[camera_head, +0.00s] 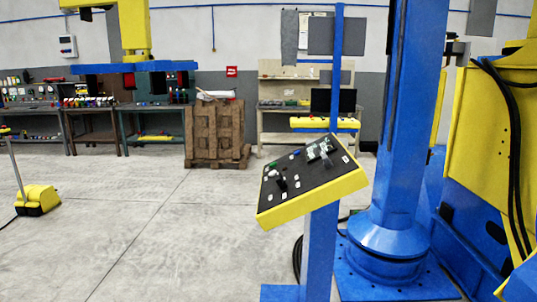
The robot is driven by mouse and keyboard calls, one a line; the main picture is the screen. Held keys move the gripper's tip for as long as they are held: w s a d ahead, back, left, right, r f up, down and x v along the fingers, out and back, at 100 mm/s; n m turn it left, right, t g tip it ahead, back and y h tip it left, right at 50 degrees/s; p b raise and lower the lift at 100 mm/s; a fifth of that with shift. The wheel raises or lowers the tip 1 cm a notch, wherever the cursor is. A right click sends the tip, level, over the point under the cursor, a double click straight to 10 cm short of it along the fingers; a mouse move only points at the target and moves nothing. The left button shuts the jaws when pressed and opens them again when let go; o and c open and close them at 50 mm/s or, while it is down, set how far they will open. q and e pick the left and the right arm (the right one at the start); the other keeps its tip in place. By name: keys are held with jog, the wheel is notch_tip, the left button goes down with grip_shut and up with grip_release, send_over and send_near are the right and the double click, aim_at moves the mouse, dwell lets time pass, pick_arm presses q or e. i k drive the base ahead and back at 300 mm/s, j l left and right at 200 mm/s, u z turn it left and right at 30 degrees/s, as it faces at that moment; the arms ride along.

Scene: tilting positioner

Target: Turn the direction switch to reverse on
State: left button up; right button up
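A tilted control panel (312,178) with a black face and yellow edges stands on a blue post (319,250), right of the middle. Its face carries several small buttons, switches and white labels. A black knob (281,184) sticks up at its lower left. A green button (273,162) and a blue button (297,154) sit near the upper left edge, and a grey-green block (320,149) is at the top. The labels are too small to read, so I cannot tell which control is the direction switch or its position. Neither of my grippers is in view.
A blue column (405,130) on a round base and large yellow machinery (485,150) stand right of the panel. Stacked wooden pallets (215,135) and workbenches (95,112) line the back. A yellow foot unit (37,199) is at far left.

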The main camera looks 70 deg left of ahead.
aim_at(327, 163)
jog(key=u, duration=2)
